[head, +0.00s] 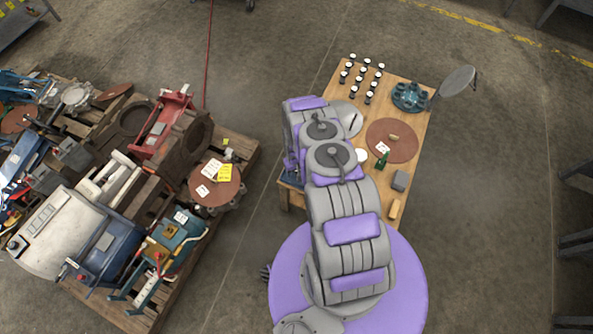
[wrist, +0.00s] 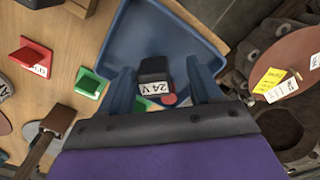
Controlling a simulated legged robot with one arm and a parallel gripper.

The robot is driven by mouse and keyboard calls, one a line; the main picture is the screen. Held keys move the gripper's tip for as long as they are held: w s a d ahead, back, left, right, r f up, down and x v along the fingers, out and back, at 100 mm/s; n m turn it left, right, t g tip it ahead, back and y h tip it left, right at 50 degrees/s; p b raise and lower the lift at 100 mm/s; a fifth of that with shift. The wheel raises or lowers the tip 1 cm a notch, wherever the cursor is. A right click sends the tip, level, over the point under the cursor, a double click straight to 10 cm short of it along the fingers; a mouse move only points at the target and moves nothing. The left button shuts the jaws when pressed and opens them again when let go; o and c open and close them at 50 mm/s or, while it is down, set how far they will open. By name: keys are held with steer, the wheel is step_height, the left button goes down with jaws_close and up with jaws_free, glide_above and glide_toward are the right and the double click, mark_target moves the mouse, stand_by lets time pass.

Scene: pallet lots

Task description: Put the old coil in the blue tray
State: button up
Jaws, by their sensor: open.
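A black block-shaped coil (wrist: 153,70) with a white "24 V" label shows in the wrist view, between the two fingers of my gripper (wrist: 163,88). The fingers are apart, one on each side of the coil. The blue tray (wrist: 150,28) lies behind and below the coil, which appears within its outline; I cannot tell whether it touches the tray floor. A small red spot shows just below the coil. In the head view a bit of the blue tray (head: 291,179) shows at the table's left edge; my arm hides the gripper and coil there.
Red (wrist: 32,57) and green (wrist: 90,83) labelled pieces lie on the wooden table left of the tray. A loaded pallet (head: 240,150) is at left, with floor between.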

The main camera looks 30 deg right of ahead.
step_height(320, 180, up, 29)
steer(key=w+a+p, duration=0.2)
steer(key=s+a+r, duration=0.2)
steer(key=s+r, duration=0.1)
steer(key=r, duration=0.7)
steer(key=s+a+r, duration=0.2)
steer(key=a+r, duration=0.1)
steer(key=r, duration=0.6)
steer(key=s+a+r+n+g, duration=0.1)
steer(key=s+a+r, duration=0.3)
steer(key=s+r, duration=0.9)
steer(key=s+a+r, duration=0.1)
steer(key=s+r, duration=0.2)
steer(key=s, duration=0.5)
steer(key=s+a+r, duration=0.1)
steer(key=s+r, duration=0.2)
steer(key=s, duration=0.6)
steer(key=shift+s+a+r+g, duration=0.2)
steer(key=shift+r+g, duration=0.05)
steer(key=shift+g, duration=0.15)
